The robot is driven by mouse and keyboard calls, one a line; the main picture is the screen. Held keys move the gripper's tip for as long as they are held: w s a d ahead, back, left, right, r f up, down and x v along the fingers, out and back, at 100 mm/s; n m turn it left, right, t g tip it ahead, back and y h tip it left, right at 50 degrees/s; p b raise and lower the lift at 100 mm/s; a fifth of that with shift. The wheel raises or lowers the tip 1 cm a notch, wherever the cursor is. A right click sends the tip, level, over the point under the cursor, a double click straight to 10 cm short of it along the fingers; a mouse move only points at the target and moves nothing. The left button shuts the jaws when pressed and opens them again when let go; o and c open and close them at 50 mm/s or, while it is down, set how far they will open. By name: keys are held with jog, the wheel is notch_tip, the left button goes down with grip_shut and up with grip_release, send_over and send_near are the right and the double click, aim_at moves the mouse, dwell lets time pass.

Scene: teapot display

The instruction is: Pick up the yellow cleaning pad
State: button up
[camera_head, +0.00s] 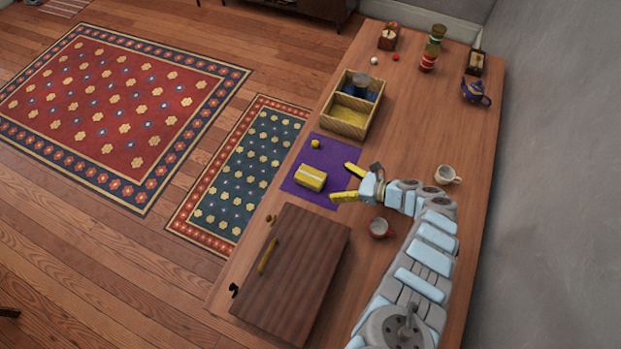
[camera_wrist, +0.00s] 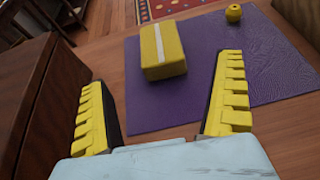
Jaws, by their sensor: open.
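The yellow cleaning pad (camera_head: 311,177) is a small block with a pale stripe along its top. It lies on a purple mat (camera_head: 294,184) on the long wooden table. In the wrist view the pad (camera_wrist: 163,50) sits ahead of my gripper, roughly in line with the gap between the fingers. My gripper (camera_head: 348,182) has yellow fingers, spread open and empty, at the right edge of the mat. In the wrist view my gripper (camera_wrist: 162,108) shows both fingers apart, with the pad beyond their tips.
A small yellow knobbed object (camera_head: 315,144) lies on the mat behind the pad. A dark wooden cabinet (camera_head: 294,276) stands in front of the mat and a divided box (camera_head: 352,104) behind it. A red cup (camera_head: 379,228) and a white cup (camera_head: 447,174) stand near my arm.

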aim_at(312, 176)
jog(key=b+x, duration=0.2)
jog(key=x, duration=0.4)
jog(key=shift+w+a+f, duration=0.1)
jog(key=shift+w+a, duration=0.05)
jog(key=shift+b+x, duration=0.95)
jog(key=shift+x, duration=1.7)
jog(key=c, duration=1.2)
